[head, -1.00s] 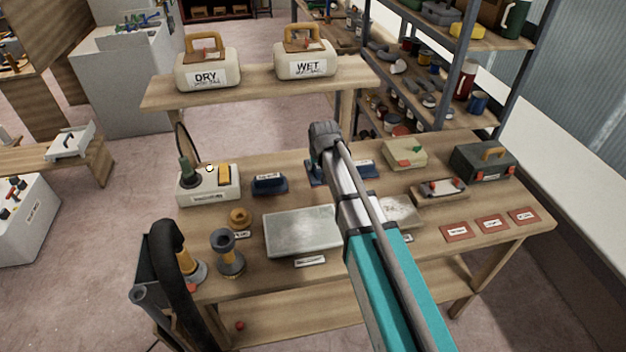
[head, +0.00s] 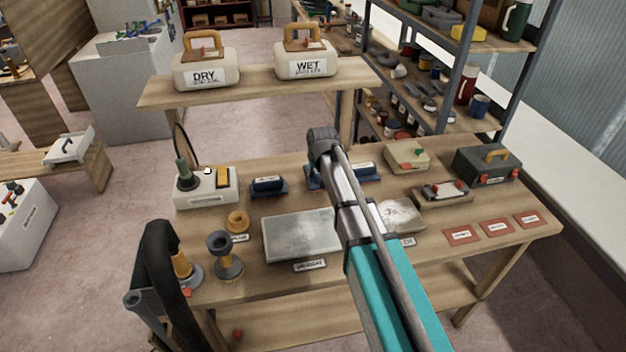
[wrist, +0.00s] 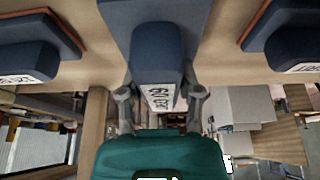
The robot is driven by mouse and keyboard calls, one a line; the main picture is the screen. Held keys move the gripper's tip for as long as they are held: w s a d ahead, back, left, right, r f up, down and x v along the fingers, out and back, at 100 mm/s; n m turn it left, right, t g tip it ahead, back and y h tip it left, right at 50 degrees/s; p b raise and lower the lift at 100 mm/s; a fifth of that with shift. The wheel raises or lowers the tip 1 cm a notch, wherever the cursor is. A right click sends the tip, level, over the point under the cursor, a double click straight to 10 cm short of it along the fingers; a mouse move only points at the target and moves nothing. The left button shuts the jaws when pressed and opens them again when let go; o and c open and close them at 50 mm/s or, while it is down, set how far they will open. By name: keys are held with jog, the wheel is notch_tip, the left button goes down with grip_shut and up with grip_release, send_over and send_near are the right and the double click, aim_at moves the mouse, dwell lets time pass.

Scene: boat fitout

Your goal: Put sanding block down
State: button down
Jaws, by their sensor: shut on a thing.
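The sanding block (wrist: 155,60) is dark blue with a white grit label that seems to read 60. In the wrist view my gripper (wrist: 160,108) has one finger on each side of it and is shut on it. In the head view my arm hides most of this block; a bit of blue (head: 312,178) shows beside the arm, level with the row of blocks on the bench. I cannot tell whether the block touches the bench. Similar blue blocks stand to its left (head: 268,187) and right (head: 366,172), apart from it.
The wooden bench (head: 400,278) also holds a grey metal plate (head: 300,236), a white box with a green tool (head: 215,194), a pale green box (head: 407,156) and a dark toolbox (head: 487,163). A raised shelf (head: 255,83) with DRY and WET containers stands behind.

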jog(key=shift+f+b, duration=1)
jog(key=shift+f, duration=0.3)
jog(key=shift+s+f, duration=0.1)
jog(key=shift+f, duration=0.05)
jog(key=shift+c, duration=1.5)
grip_release()
jog(key=p+v, duration=1.1)
jog(key=v, duration=0.1)
jog(key=shift+r, duration=0.25)
